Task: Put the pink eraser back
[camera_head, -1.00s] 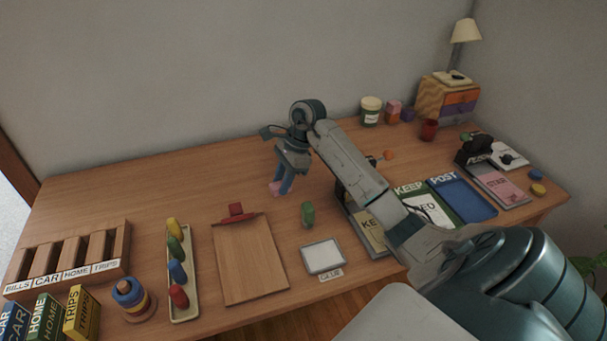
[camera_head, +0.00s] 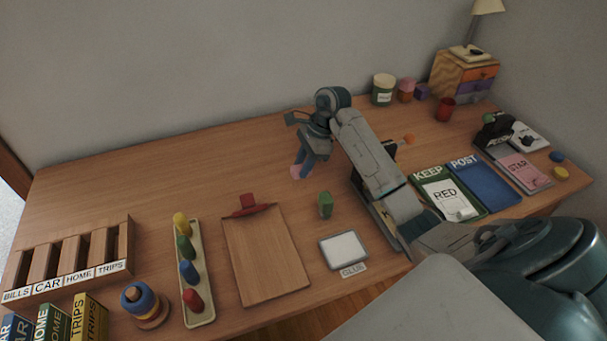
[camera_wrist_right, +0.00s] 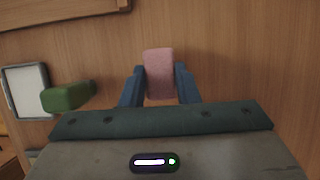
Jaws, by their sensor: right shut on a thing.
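The pink eraser (camera_head: 296,172) is between the fingers of my right gripper (camera_head: 302,165), over the middle of the desk, left of and behind the green block (camera_head: 325,205). In the right wrist view the eraser (camera_wrist_right: 159,73) is a rounded pink block with the blue fingers of the right gripper (camera_wrist_right: 160,84) closed on its two sides. Wood fills the background behind it. I cannot tell how far it is above the desk. My left gripper is not in view.
A wooden clipboard (camera_head: 265,260), a GLUE pad (camera_head: 344,250) and a tray of coloured pieces (camera_head: 205,303) lie at the front. The desk's back left is clear.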

